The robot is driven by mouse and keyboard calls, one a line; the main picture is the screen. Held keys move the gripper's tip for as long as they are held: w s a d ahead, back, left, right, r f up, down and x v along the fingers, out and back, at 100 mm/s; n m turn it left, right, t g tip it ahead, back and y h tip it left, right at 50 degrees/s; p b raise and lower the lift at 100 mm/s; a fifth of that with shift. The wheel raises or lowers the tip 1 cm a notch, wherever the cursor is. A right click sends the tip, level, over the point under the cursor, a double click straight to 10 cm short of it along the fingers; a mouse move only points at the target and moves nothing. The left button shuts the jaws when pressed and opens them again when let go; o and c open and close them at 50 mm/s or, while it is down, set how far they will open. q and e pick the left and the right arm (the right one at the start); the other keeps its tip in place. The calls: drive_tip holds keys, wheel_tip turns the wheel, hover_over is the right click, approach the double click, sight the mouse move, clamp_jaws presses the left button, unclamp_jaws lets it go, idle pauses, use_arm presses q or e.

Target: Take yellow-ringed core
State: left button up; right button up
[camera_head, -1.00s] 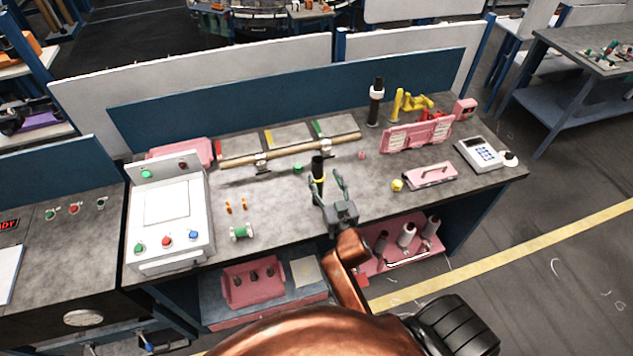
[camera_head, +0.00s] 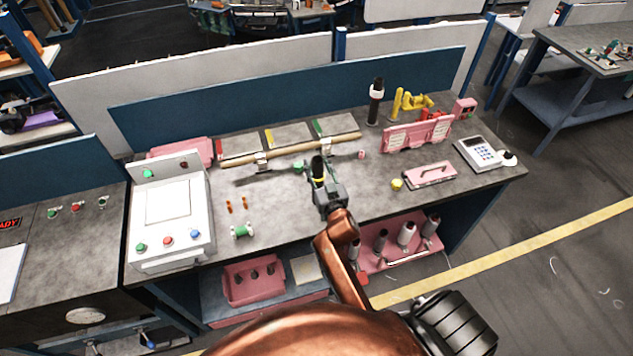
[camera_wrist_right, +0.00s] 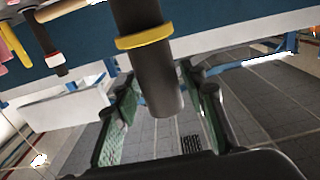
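The yellow-ringed core (camera_head: 317,166) is a dark upright cylinder with a yellow band, in the middle of the workbench in the head view. My right gripper (camera_head: 325,188) is at it and covers its lower part. In the right wrist view, the dark core (camera_wrist_right: 148,80) with its yellow ring (camera_wrist_right: 145,36) comes down from the top edge, between the two green-padded fingers (camera_wrist_right: 160,115). The fingers are apart, with gaps seen beside the core, so the gripper looks open around it. Whether either pad touches is unclear. My left gripper is not in view.
A wooden rod (camera_head: 290,150) on supports lies just behind the core. A white-ringed dark core (camera_head: 376,104) stands at the back right. A green-ended spool (camera_head: 242,231) and control box (camera_head: 170,215) are left; a pink-handled plate (camera_head: 430,174) and yellow piece (camera_head: 397,184) are right.

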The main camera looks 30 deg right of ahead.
clamp_jaws()
idle(0.5)
drive_tip(key=shift+r, duration=0.45)
wheel_tip(320, 180, up, 3)
drive_tip(key=shift+s+f, duration=0.1)
drive_tip(key=s+r, duration=0.9)
drive_tip(key=s, duration=0.5)
drive_tip(key=shift+d+r, duration=0.15)
drive_tip(key=shift+w, duration=0.1)
drive_tip(key=shift+c, duration=1.6)
unclamp_jaws()
clamp_jaws()
